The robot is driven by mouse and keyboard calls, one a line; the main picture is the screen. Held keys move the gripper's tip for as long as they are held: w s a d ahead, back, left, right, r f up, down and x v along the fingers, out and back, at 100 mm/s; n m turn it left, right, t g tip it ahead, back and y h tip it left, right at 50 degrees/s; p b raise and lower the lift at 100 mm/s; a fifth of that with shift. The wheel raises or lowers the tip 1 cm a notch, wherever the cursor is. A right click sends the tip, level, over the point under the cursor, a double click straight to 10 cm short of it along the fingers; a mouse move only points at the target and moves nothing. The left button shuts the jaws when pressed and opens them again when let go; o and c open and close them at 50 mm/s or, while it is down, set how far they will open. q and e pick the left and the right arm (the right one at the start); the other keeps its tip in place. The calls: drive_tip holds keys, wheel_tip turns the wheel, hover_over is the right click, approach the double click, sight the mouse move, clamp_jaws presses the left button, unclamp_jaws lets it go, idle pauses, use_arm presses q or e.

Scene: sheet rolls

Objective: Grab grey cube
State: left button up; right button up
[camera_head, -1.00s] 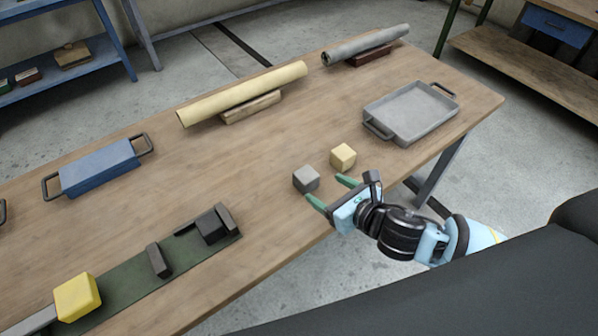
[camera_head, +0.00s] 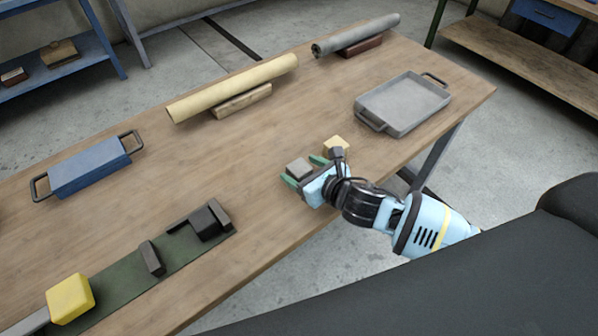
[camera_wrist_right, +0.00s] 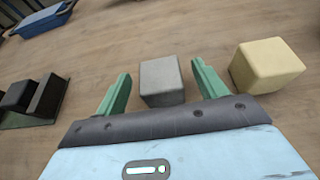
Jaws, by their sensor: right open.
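The grey cube (camera_head: 299,167) sits on the wooden table near its front edge. In the right wrist view the grey cube (camera_wrist_right: 161,80) lies between the two green fingers, with a gap on each side. My right gripper (camera_head: 303,171) is open around it, and its body hides the cube's near part in the head view. It also shows in the right wrist view (camera_wrist_right: 160,90). A pale yellow cube (camera_head: 335,146) stands beside the right finger, partly hidden by the gripper; it also shows in the right wrist view (camera_wrist_right: 266,65). My left gripper is not in view.
A grey tray (camera_head: 383,121) stands at the right of the table. A beige roll (camera_head: 232,88) and a grey roll (camera_head: 356,34) rest on supports at the back. A blue tray (camera_head: 90,168) and a green base (camera_head: 118,283) with dark blocks are left.

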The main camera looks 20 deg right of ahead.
sight(303, 171)
drive_tip(key=shift+c, duration=0.4)
drive_tip(key=c, duration=1)
drive_tip(key=shift+r, duration=0.1)
drive_tip(key=shift+c, duration=0.2)
drive_tip(key=shift+r, duration=0.6)
wheel_tip(303, 171, up, 2)
drive_tip(key=shift+r+p, duration=0.1)
drive_tip(key=shift+p, duration=0.25)
drive_tip(key=s+a, duration=0.2)
drive_tip(key=s, duration=0.5)
drive_tip(key=s+a+r, duration=0.1)
drive_tip(key=s, duration=0.7)
drive_tip(key=shift+s+a+r, duration=0.2)
drive_tip(key=shift+s+a, duration=0.1)
drive_tip(key=shift+a, duration=0.05)
